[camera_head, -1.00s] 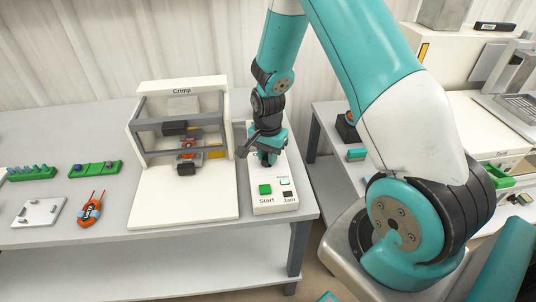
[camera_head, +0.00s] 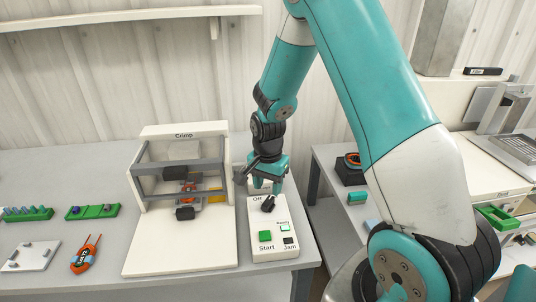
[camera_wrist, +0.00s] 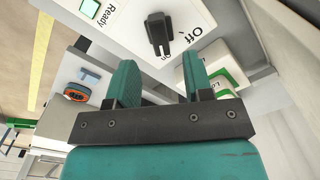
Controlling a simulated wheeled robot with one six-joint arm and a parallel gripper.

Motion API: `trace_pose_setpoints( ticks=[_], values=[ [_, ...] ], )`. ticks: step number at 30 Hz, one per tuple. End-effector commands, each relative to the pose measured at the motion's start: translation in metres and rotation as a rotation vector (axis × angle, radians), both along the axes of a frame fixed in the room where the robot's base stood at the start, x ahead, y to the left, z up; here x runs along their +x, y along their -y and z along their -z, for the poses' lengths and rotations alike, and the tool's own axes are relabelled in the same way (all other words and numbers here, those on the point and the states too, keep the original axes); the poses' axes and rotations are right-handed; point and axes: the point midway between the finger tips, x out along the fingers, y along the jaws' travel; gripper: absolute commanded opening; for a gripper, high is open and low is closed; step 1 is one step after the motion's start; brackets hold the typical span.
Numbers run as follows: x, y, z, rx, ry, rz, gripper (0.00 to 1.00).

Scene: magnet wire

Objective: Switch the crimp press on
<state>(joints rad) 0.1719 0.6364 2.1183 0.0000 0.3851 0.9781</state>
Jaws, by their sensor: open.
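The crimp press (camera_head: 180,245) is a white frame marked "Crimp" on the left bench. Its white control box (camera_head: 282,215) stands to its right. The black rotary switch (camera_head: 268,204) sits at the box's top end, with an "Off" label beside it; it also shows in the wrist view (camera_wrist: 160,34). There, one end of its handle lies by a small label that seems to read "on". My gripper (camera_head: 266,186) is open and empty just above and behind the switch, apart from it. Its two teal fingers (camera_wrist: 160,72) show in the wrist view.
The box also carries a green Start button (camera_head: 265,236), a pale Ready light (camera_head: 284,227) and a black Jam square (camera_head: 289,240). Green racks (camera_head: 92,211), a white plate (camera_head: 30,256) and an orange tool (camera_head: 86,256) lie left of the press. A gap separates the two benches.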

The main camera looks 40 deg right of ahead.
Motion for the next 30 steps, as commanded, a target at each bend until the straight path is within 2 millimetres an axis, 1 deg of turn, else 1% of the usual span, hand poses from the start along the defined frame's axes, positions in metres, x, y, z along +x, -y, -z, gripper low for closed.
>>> trace_pose_setpoints(
  ticks=[1, 6, 9, 12, 15, 18, 30],
  values=[
    [0.001, 0.0, -0.016, -0.001, 0.007, 0.0, 0.47],
    [0.001, 0.0, -0.059, -0.001, 0.006, 0.0, 0.47],
    [0.001, 0.0, -0.081, -0.001, 0.005, 0.001, 0.47],
    [0.0, 0.0, -0.097, -0.001, 0.004, 0.001, 0.47],
    [0.0, 0.0, -0.109, 0.0, 0.002, 0.001, 0.47],
    [0.0, 0.0, -0.114, -0.001, 0.001, 0.001, 0.47],
    [0.0, 0.0, -0.116, 0.0, -0.001, 0.001, 0.47]
  ],
)
